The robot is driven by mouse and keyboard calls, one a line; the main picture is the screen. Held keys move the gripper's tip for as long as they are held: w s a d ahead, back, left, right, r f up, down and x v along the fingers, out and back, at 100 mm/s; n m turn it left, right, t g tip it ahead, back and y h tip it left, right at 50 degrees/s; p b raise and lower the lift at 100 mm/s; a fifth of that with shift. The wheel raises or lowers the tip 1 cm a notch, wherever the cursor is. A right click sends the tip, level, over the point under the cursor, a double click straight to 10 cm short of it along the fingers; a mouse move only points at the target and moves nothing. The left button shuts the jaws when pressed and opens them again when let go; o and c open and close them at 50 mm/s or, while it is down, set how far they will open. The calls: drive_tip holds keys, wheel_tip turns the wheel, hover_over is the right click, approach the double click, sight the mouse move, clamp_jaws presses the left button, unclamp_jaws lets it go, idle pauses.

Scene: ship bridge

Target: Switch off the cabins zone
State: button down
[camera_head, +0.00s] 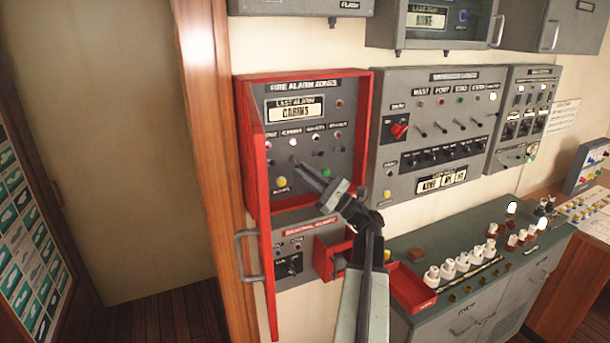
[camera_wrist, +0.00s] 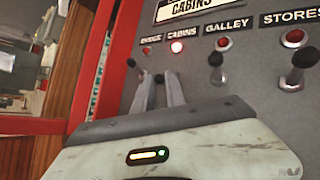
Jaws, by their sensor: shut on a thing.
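The fire alarm zones panel (camera_head: 345,180) is grey inside an open red cabinet, and its display (camera_head: 294,108) reads CABINS. The cabins lamp (camera_wrist: 176,47) is lit under its label; it also glows in the head view (camera_head: 292,142). My gripper (camera_head: 298,165) reaches the panel below this lamp. In the wrist view its two fingers (camera_wrist: 158,82) are closed around a small black-tipped lever (camera_wrist: 158,77), apparently the cabins switch. The fingers hide most of its stem, so its tilt is unclear. The bridge lever (camera_wrist: 131,63) stands just left. The galley lever (camera_wrist: 217,58) is to the right.
The red cabinet door (camera_head: 260,210) stands open on the left, close to my gripper. The stores lever (camera_wrist: 305,57) is farther right. A yellow button (camera_head: 281,182) sits below the levers.

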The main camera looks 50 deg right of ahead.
drive_tip(key=c, duration=1.4)
unclamp_jaws()
drive_tip(key=shift+o, duration=0.2)
drive_tip(key=b+v, duration=0.4)
drive_tip(key=v, duration=0.4)
